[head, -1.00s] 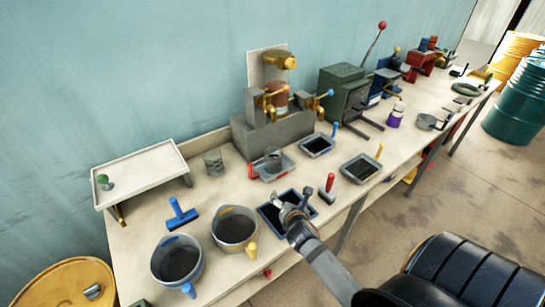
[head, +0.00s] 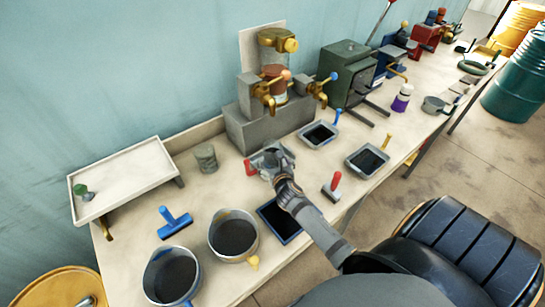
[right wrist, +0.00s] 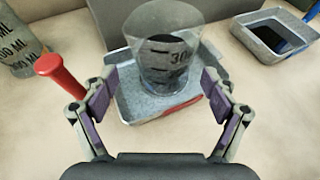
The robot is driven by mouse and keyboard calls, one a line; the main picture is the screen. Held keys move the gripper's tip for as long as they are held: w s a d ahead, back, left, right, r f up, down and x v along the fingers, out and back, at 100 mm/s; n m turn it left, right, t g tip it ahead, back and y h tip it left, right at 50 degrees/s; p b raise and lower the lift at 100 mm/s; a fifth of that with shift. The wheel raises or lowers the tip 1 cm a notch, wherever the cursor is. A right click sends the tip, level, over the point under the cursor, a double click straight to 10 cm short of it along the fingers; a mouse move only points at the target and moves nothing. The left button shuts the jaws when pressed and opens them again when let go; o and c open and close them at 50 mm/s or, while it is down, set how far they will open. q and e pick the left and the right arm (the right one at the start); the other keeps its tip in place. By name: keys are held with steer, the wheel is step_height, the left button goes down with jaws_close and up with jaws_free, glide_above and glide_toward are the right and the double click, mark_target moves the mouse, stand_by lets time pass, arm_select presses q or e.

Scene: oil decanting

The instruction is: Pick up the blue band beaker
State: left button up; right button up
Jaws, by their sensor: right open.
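A clear beaker (right wrist: 165,45) with dark volume marks and dark contents stands upright in a grey tray (right wrist: 130,102) in the right wrist view. I see no blue band on it. My right gripper (right wrist: 160,95) is open, with one finger on each side of the beaker's lower part. In the head view my right gripper (head: 271,158) is over that tray and largely hides the beaker. A second marked beaker (head: 205,158) stands on the bench to the left; part of it shows in the right wrist view (right wrist: 18,48). No blue band shows on it. My left gripper is out of view.
A fixture with brass taps (head: 268,92) stands behind the tray. A red handle (right wrist: 62,75) rises left of my gripper. Another tray (head: 319,134) lies to the right. Two dark-filled pots (head: 233,236) and a blue scraper (head: 174,222) are at the near left. A raised white shelf (head: 125,178) is further left.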

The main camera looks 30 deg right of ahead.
mark_target(275, 160)
steer(key=shift+d+x, duration=0.25)
steer(key=shift+x, duration=1.9)
steer(key=shift+d, duration=0.1)
steer(key=shift+s+r, duration=0.1)
steer(key=shift+s, duration=0.05)
steer(key=c, duration=1.4)
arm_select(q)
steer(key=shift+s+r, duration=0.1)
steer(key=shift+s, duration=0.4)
arm_select(e)
steer(key=shift+c, duration=0.2)
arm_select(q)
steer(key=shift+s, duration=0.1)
